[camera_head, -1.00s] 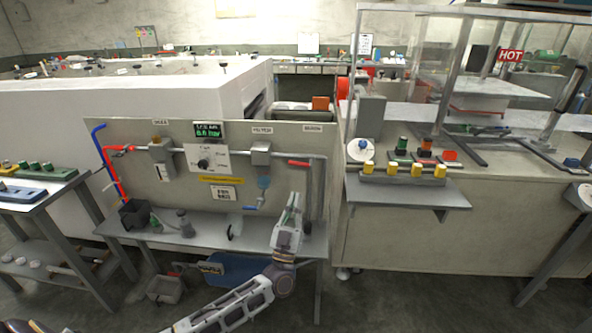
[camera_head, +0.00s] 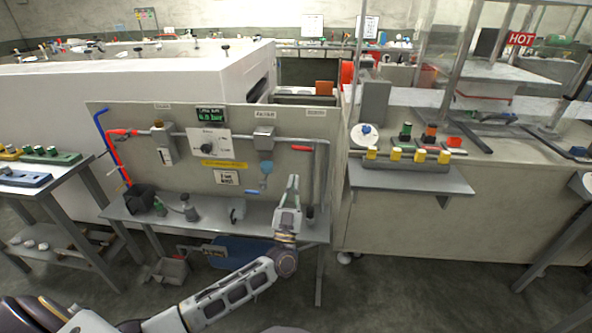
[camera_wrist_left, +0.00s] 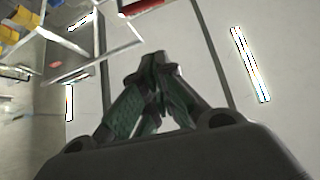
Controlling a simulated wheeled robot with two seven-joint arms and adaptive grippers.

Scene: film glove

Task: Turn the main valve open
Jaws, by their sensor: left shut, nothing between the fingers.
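An upright grey panel (camera_head: 205,185) carries a pipe run with several handles. A red handle (camera_head: 123,132) sits at the pipe's left end, and another red handle (camera_head: 301,148) is at the right. A blue handle (camera_head: 252,192) hangs lower, under a gauge-like fitting (camera_head: 266,168). The small labels are too blurred to tell which is the main valve. My left gripper (camera_head: 293,181) points up in front of the panel's right part, below the right red handle and apart from it in the picture. It is shut and empty; its fingertips meet in the left wrist view (camera_wrist_left: 153,60). My right gripper is not visible.
A grey shelf (camera_head: 215,222) juts out below the panel, with a dark bin (camera_head: 140,197) and small fittings on it. A side table (camera_head: 50,190) stands left. A bench ledge (camera_head: 410,180) with yellow-topped parts is at the right. A display (camera_head: 211,115) is on the panel.

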